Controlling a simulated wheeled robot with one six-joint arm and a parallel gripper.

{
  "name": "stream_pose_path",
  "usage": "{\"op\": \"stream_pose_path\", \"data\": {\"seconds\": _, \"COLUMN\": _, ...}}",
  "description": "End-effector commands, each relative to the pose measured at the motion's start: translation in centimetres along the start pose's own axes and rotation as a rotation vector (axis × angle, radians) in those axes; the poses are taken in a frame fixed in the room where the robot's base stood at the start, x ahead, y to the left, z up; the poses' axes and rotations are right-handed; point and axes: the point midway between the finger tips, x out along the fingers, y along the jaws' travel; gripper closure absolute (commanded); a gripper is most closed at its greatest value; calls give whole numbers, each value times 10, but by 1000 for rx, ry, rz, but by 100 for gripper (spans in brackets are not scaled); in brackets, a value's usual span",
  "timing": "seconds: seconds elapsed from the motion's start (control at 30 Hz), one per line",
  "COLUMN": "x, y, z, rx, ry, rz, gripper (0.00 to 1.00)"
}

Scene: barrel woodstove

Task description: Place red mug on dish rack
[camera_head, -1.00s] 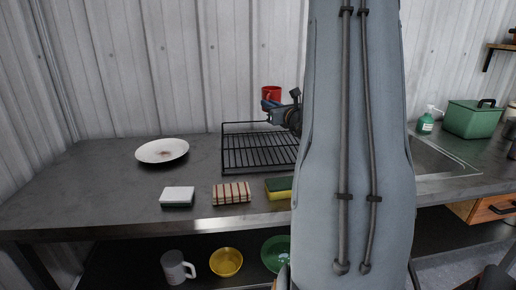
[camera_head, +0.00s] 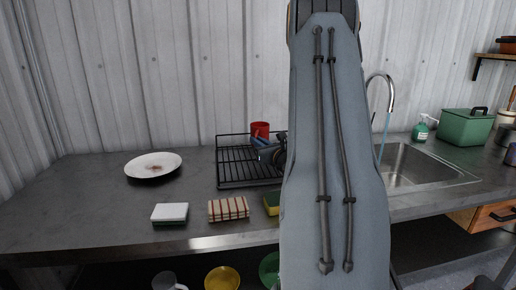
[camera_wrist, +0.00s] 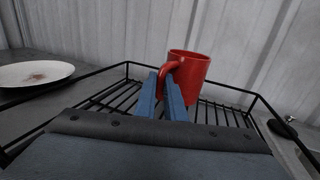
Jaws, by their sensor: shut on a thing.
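The red mug (camera_head: 260,130) is upright over the back part of the black wire dish rack (camera_head: 232,168). My gripper (camera_head: 266,144) reaches it from the right and front, with its blue fingers shut on the mug's handle. The wrist view shows the mug (camera_wrist: 190,75) with the fingers (camera_wrist: 167,85) at its handle, above the rack's bars (camera_wrist: 118,101). The mug's base is partly hidden by the fingers, so I cannot tell whether it touches the bars. My arm hides the rack's right end.
A stained white plate (camera_head: 153,165) lies left of the rack. A white-topped sponge (camera_head: 170,212), a striped sponge (camera_head: 228,208) and a yellow-green sponge (camera_head: 272,203) lie in front. A sink (camera_head: 408,165) with running tap is at right.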

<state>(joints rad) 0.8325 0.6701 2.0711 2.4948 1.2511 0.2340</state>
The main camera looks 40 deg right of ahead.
Motion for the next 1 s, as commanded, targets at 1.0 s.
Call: {"op": "stream_pose_path", "data": {"seconds": 1.0, "x": 0, "y": 0, "z": -29, "rx": 1, "ry": 0, "rz": 0, "gripper": 72}}
